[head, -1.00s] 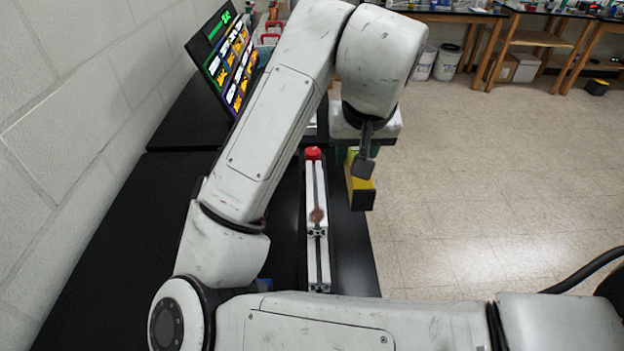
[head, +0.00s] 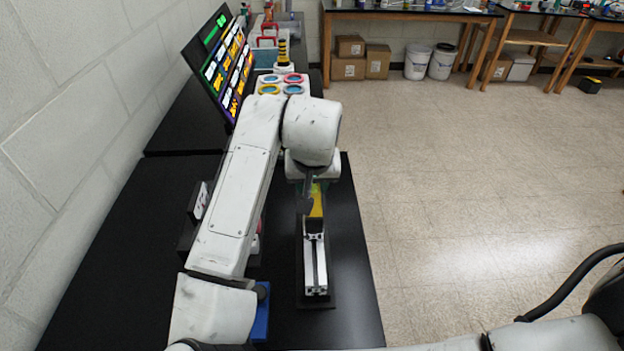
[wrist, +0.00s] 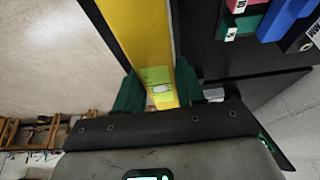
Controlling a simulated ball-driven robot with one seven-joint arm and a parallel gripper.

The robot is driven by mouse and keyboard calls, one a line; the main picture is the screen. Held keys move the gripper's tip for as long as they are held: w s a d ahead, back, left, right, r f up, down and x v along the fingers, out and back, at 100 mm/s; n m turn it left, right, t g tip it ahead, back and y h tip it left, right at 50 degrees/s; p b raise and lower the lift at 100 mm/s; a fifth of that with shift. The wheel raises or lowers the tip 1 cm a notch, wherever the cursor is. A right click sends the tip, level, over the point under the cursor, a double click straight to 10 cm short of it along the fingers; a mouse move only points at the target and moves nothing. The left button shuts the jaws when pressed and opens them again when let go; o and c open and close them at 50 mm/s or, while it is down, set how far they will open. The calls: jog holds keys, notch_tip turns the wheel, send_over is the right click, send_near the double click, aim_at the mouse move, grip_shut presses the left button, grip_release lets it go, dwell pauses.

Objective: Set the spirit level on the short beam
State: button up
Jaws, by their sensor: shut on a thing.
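My gripper (head: 308,192) is shut on the yellow spirit level (head: 316,204). In the wrist view the green fingertips (wrist: 160,90) are on both sides of the yellow level (wrist: 146,35), near its pale green vial window. In the head view the level shows just under the gripper, at the far end of the silver extrusion beam (head: 315,265). That beam stands lengthwise on a black base. The gripper and level hide its far part. I cannot tell whether the level touches the beam.
A slanted display panel (head: 227,60) and a tray with coloured rings (head: 282,85) stand at the back. A blue item (head: 261,312) lies left of the beam. Red, green and blue blocks (wrist: 285,15) show in the wrist view. The black table (head: 352,270) is clear right of the beam.

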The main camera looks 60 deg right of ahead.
jog(key=shift+f, duration=0.35)
jog(key=shift+f+b, duration=0.1)
jog(key=shift+b, duration=0.2)
jog(key=o, duration=1.2)
jog(key=shift+r, duration=0.3)
jog(key=v, duration=1.2)
jog(key=shift+r+b, duration=0.2)
jog(key=shift+b, duration=0.2)
